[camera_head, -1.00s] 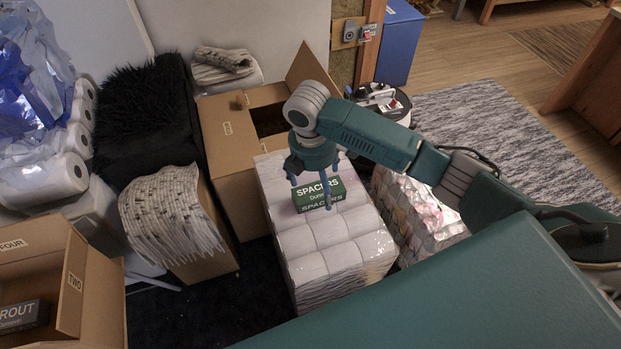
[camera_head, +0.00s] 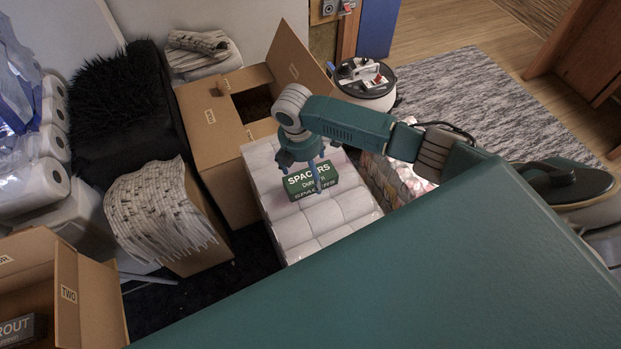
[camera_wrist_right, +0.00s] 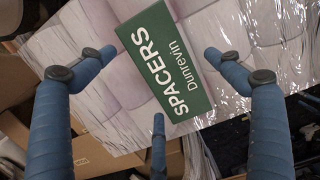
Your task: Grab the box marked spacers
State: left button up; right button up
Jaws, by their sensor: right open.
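The green box marked SPACERS (camera_head: 327,181) lies flat on a plastic-wrapped pack of white rolls (camera_head: 310,222). My right gripper (camera_head: 303,172) is above the box, pointing down, with its blue fingers spread and nothing held. In the right wrist view the box (camera_wrist_right: 165,62) sits slanted between the open fingers (camera_wrist_right: 160,76), its label facing up. I see no clear contact between fingers and box. One finger covers part of the box in the head view. My left gripper is not in view.
An open cardboard box (camera_head: 212,138) stands behind the pack, and another wrapped pack (camera_head: 385,182) is to its right. A striped cloth (camera_head: 160,208) hangs over a carton at left. A box marked TWO (camera_head: 98,300) is at lower left. Rug (camera_head: 480,105) lies clear at right.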

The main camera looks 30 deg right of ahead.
jog(key=shift+d+f, duration=0.1)
jog(key=shift+f, duration=0.85)
jog(key=shift+c, duration=0.5)
jog(key=c, duration=1.2)
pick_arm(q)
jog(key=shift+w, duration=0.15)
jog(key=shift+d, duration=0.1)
pick_arm(e)
jog(key=shift+r, duration=0.2)
